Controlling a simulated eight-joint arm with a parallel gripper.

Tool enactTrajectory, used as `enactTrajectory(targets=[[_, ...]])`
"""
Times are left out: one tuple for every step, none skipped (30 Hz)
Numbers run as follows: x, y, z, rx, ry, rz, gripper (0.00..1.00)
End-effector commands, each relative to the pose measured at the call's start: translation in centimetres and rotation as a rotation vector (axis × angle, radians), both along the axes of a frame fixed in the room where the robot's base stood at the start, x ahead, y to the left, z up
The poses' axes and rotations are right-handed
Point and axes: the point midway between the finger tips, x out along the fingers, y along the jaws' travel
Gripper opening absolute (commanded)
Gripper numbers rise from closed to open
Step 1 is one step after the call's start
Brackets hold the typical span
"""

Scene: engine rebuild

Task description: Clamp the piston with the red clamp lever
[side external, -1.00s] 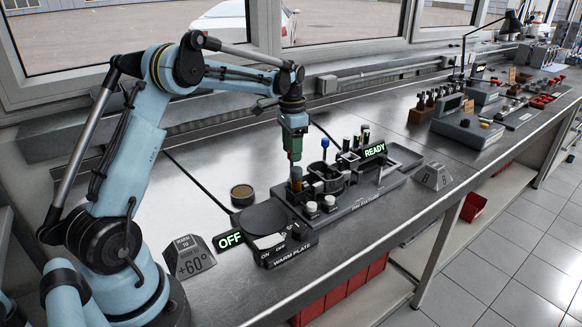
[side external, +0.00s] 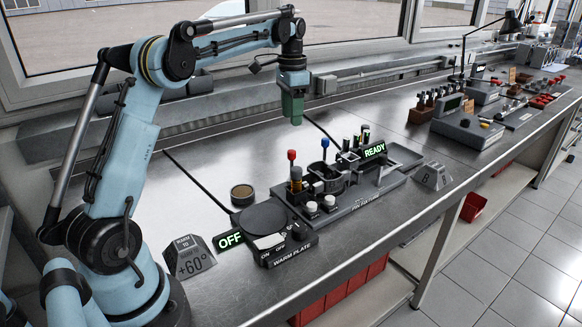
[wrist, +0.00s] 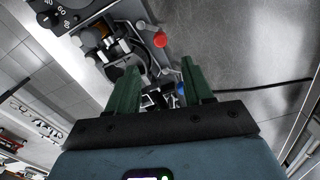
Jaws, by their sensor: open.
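The red clamp lever (side external: 291,156) stands upright at the left part of the dark piston fixture (side external: 365,195). Its red knob (wrist: 160,39) shows in the wrist view, beyond and between my fingertips. A blue-knobbed lever (side external: 325,143) stands to its right on the same fixture, and its blue knob (wrist: 181,88) shows near my right finger. My gripper (side external: 293,121) is open and empty, in the air above the red lever and clear of it; its green fingers are spread in the wrist view (wrist: 159,70). I cannot clearly make out the piston within the fixture.
A round tan-topped part (side external: 242,191) lies on the bench. A READY sign (side external: 374,150) stands on the fixture. Bench behind the fixture is clear.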

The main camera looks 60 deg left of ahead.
Motion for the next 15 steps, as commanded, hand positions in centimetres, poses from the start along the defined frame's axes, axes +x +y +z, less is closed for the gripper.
enactTrajectory(targets=[[0.0, 0.0, 0.5, 0.000, 0.000, 0.000, 0.51], [0.0, 0.0, 0.8, 0.000, 0.000, 0.000, 0.51], [0.0, 0.0, 1.1, 0.000, 0.000, 0.000, 0.51], [0.0, 0.0, 1.3, 0.000, 0.000, 0.000, 0.51], [0.0, 0.0, 1.4, 0.000, 0.000, 0.000, 0.51], [0.0, 0.0, 1.6, 0.000, 0.000, 0.000, 0.51], [0.0, 0.0, 1.6, 0.000, 0.000, 0.000, 0.51], [0.0, 0.0, 1.7, 0.000, 0.000, 0.000, 0.51], [0.0, 0.0, 1.8, 0.000, 0.000, 0.000, 0.51], [0.0, 0.0, 1.8, 0.000, 0.000, 0.000, 0.51], [0.0, 0.0, 1.8, 0.000, 0.000, 0.000, 0.51], [0.0, 0.0, 1.8, 0.000, 0.000, 0.000, 0.51], [0.0, 0.0, 1.8, 0.000, 0.000, 0.000, 0.51], [0.0, 0.0, 1.8, 0.000, 0.000, 0.000, 0.51], [0.0, 0.0, 1.8, 0.000, 0.000, 0.000, 0.51]])
